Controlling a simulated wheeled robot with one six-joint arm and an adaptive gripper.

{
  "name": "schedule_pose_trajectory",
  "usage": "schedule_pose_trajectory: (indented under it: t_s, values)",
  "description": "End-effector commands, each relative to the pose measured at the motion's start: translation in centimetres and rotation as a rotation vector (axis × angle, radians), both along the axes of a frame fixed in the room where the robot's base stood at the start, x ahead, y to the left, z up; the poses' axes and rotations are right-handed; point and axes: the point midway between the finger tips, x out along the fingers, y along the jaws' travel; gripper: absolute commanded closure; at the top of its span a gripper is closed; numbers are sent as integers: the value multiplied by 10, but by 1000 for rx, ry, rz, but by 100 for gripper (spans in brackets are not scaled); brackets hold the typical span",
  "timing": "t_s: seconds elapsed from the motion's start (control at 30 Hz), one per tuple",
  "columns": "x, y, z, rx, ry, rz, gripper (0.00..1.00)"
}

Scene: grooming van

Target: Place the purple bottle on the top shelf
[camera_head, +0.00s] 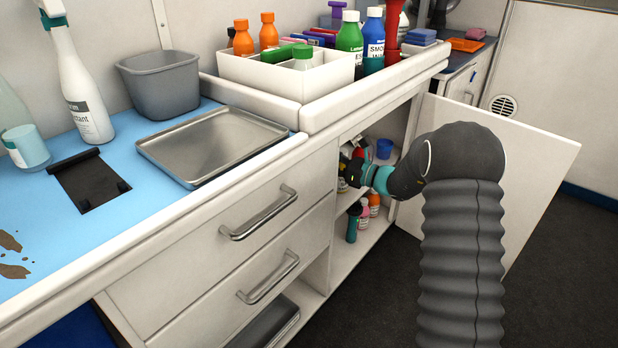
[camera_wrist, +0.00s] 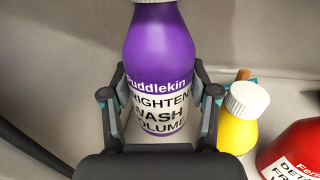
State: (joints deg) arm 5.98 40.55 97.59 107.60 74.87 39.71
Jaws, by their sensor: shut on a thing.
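The purple bottle (camera_wrist: 160,50) with a white label stands upright between the two fingers of my gripper (camera_wrist: 160,97) in the wrist view. My gripper is shut on it, one finger on each side at the label. The purple bottle cannot be made out clearly there.
In the wrist view a yellow bottle (camera_wrist: 238,128) and a red bottle (camera_wrist: 297,152) stand close on the right. A blue cup (camera_head: 384,148) is on the upper shelf. A teal bottle (camera_head: 352,222) stands on the lower level. The open cabinet door (camera_head: 540,165) is right of my arm.

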Motion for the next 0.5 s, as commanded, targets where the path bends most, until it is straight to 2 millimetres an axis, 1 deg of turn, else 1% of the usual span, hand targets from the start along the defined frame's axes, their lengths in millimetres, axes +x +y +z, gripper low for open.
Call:
schedule_pose_trajectory:
  t_s: [0.03,0.1,0.3,0.4,0.5]
  values:
    - [3,11,-7,0,0,4,87]
    - [7,24,-15,0,0,4,87]
    - [18,57,-36,0,-1,3,87]
    - [22,66,-41,0,-2,2,87]
    - [23,70,-45,0,-2,2,87]
